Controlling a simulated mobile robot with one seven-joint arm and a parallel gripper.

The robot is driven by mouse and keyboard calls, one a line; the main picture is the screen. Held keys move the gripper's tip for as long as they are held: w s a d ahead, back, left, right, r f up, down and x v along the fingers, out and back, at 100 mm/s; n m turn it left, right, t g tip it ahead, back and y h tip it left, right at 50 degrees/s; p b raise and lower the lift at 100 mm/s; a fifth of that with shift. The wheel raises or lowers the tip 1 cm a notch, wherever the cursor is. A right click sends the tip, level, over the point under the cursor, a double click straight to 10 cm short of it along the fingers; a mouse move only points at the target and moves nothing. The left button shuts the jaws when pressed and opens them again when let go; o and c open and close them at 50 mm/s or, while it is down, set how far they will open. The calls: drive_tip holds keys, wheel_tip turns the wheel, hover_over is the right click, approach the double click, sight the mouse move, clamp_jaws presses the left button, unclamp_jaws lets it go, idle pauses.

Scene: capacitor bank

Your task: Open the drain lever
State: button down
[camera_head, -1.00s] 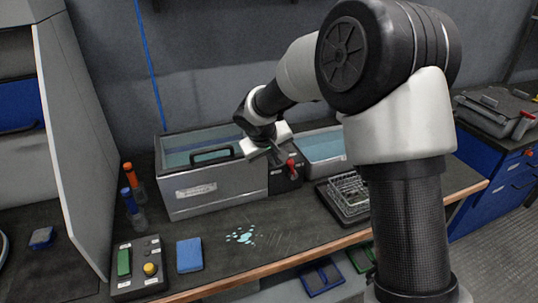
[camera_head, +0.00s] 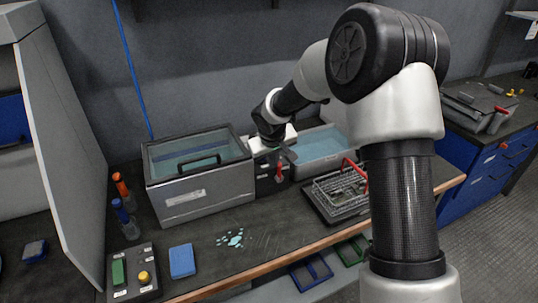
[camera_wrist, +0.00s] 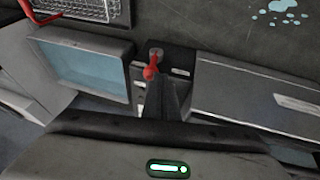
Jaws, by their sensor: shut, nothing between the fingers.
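The red drain lever (camera_head: 279,172) stands on a dark panel (camera_head: 267,180) between the lidded grey tank (camera_head: 205,195) and the open water basin (camera_head: 322,147). In the wrist view the red lever (camera_wrist: 151,70) shows just beyond my fingertips, with its round pivot above it in the picture. My gripper (camera_head: 285,155) is shut and empty, close above and behind the lever in the head view. In the wrist view the closed fingers (camera_wrist: 158,88) point at the lever's red knob. I cannot tell whether they touch it.
A wire basket with a red handle (camera_head: 342,190) sits on a dark tray to the right. A puddle (camera_head: 231,238), a blue sponge (camera_head: 182,261) and a button box (camera_head: 132,272) lie on the bench in front. The bench before the lever is clear.

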drive_tip(key=shift+w+d+r, duration=0.2)
drive_tip(key=shift+w+d, duration=0.05)
drive_tip(key=shift+d, duration=0.4)
drive_tip(key=shift+a+f, duration=0.1)
